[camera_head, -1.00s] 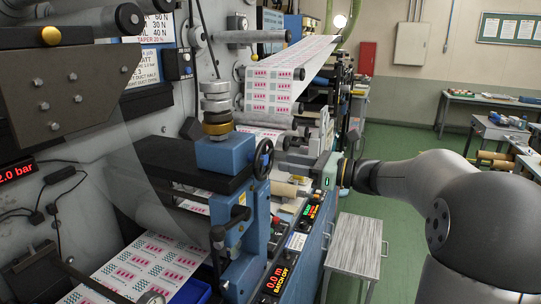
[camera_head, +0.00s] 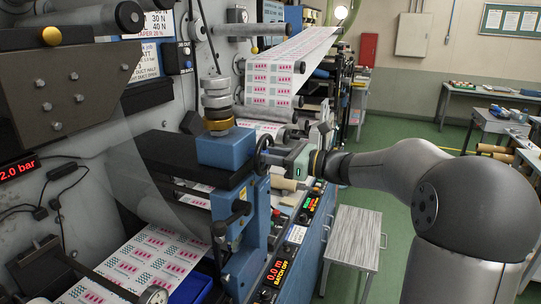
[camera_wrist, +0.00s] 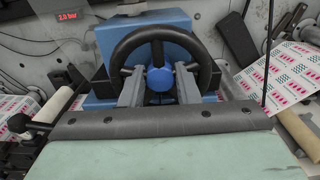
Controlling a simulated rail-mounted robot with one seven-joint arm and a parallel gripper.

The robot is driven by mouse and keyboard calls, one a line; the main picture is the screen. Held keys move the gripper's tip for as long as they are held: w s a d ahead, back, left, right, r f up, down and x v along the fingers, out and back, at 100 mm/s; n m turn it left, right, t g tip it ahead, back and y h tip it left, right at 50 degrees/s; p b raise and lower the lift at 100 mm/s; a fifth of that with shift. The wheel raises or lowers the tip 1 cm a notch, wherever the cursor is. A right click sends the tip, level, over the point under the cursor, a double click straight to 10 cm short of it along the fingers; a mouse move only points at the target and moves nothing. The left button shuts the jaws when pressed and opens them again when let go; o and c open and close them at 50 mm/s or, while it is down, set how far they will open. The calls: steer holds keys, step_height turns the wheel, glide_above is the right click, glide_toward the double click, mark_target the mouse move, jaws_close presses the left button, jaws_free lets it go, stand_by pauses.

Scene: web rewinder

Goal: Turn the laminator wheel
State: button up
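The laminator wheel (camera_wrist: 122,46) is a black handwheel with a blue hub, on the front of a blue machine block. It fills the upper middle of the wrist view. In the head view the wheel (camera_head: 262,153) is seen nearly edge-on and partly hidden by my gripper. My gripper (camera_wrist: 160,76) is open, with one grey finger either side of the hub, overlapping the lower half of the wheel. No grip on the rim is visible, and fingertip contact cannot be told. In the head view my gripper (camera_head: 280,156) is right beside the wheel, pointing left.
The blue laminator block (camera_head: 226,147) carries a stack of metal discs. A control panel with a red display (camera_head: 277,270) lies below my gripper. Printed web (camera_head: 135,265) runs beneath at left. A small grey table (camera_head: 355,236) stands at right; green floor beyond is open.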

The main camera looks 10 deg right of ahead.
steer(key=shift+f+n+b, duration=0.15)
steer(key=shift+n+b, duration=0.15)
steer(key=shift+b, duration=0.2)
steer(key=shift+s+a+f+n+b, duration=0.1)
steer(key=shift+n+b, duration=4.15)
steer(key=shift+b, duration=1.15)
steer(key=shift+s+n+b, duration=0.1)
steer(key=shift+n+b, duration=4.15)
steer(key=shift+b, duration=1.15)
steer(key=o, duration=0.7)
steer(key=shift+c, duration=0.2)
